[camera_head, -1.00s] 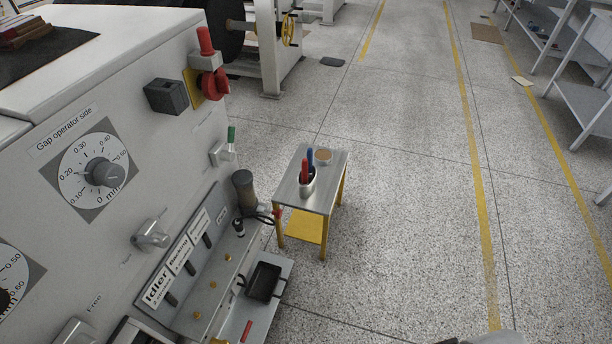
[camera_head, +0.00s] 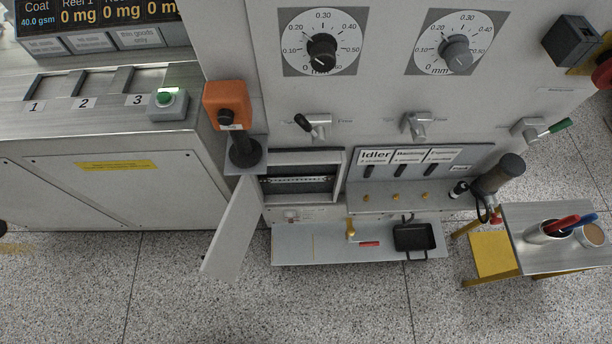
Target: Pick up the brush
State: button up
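No item is clearly recognisable as a brush. On the side table (camera_head: 520,215) at the right, a pale cup (camera_head: 540,236) holds a red-handled tool (camera_head: 562,223) and a blue-handled tool (camera_head: 586,219). They lean to the right, and their lower ends are hidden in the cup. On the low shelf (camera_head: 300,250) under the machine panel lie a small brass-coloured item (camera_head: 351,230) and a short red item (camera_head: 369,244), both too small to identify. My gripper is not in view.
A black tray (camera_head: 413,237) sits at the shelf's right end. A grey panel (camera_head: 234,232), apparently an open door, juts out left of the shelf. A dark cylindrical handle (camera_head: 498,174) stands near the side table. A brown-topped round container (camera_head: 589,235) is beside the cup. The speckled floor (camera_head: 300,305) in front is clear.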

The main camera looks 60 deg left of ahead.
aim_at(566, 222)
jog(key=i+l+u, duration=0.2)
jog(key=i+l, duration=0.2)
jog(key=i+l+u, duration=0.2)
jog(key=i+l, duration=0.3)
jog(key=i+l+u, duration=0.2)
jog(key=i+l, duration=0.35)
jog(key=i+l+u, duration=0.2)
jog(key=i+l, duration=0.2)
jog(key=l, duration=0.25)
